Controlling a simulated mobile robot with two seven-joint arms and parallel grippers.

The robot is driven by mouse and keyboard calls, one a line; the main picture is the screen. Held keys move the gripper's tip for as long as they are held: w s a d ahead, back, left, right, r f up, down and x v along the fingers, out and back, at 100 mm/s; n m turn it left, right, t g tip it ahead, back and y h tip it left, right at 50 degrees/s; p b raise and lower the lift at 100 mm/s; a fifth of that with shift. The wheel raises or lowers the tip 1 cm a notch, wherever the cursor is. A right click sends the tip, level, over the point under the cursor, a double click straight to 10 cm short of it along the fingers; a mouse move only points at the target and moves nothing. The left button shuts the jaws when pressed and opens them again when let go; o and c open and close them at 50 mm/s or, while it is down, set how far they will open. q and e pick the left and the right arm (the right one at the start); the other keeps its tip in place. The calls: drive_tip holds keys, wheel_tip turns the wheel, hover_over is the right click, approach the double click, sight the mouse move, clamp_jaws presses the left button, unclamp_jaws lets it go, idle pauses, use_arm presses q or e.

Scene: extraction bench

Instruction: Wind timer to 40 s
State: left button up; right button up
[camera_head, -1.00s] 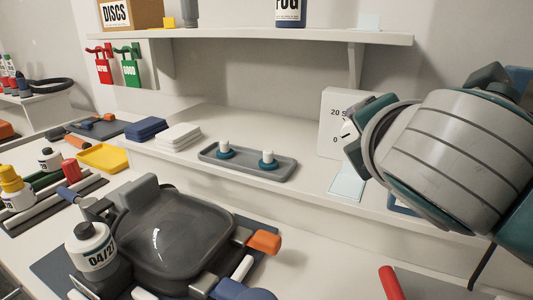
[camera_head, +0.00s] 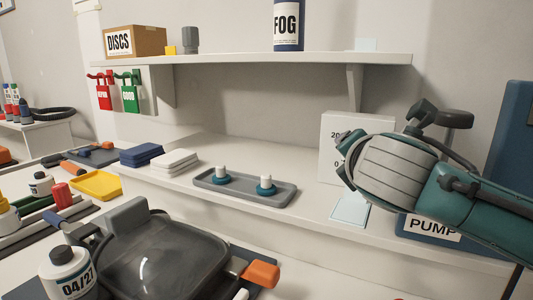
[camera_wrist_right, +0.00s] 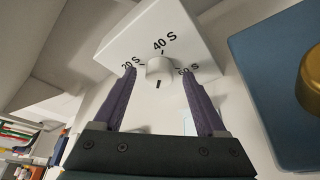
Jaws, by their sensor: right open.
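The timer is a white box (camera_head: 334,130) on the bench ledge, its right part hidden behind my right arm in the head view. In the right wrist view the timer (camera_wrist_right: 190,35) shows the labels 20 S, 40 S and 60 S around a round white knob (camera_wrist_right: 159,68). A short dark mark on the knob lies on the side away from the 40 S label. My right gripper (camera_wrist_right: 159,76) is open, with one purple finger on each side of the knob. I cannot tell whether the fingers touch it. My left gripper is not in view.
A blue box labelled PUMP (camera_head: 432,228) stands right of the timer, under my right arm. A pale square plate (camera_head: 350,208) lies before the timer. A grey tray (camera_head: 245,190) with two white-topped pieces is to the left. A shelf (camera_head: 290,59) runs above.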

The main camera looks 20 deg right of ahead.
drive_tip(key=shift+c, duration=0.3)
clamp_jaws()
idle(0.3)
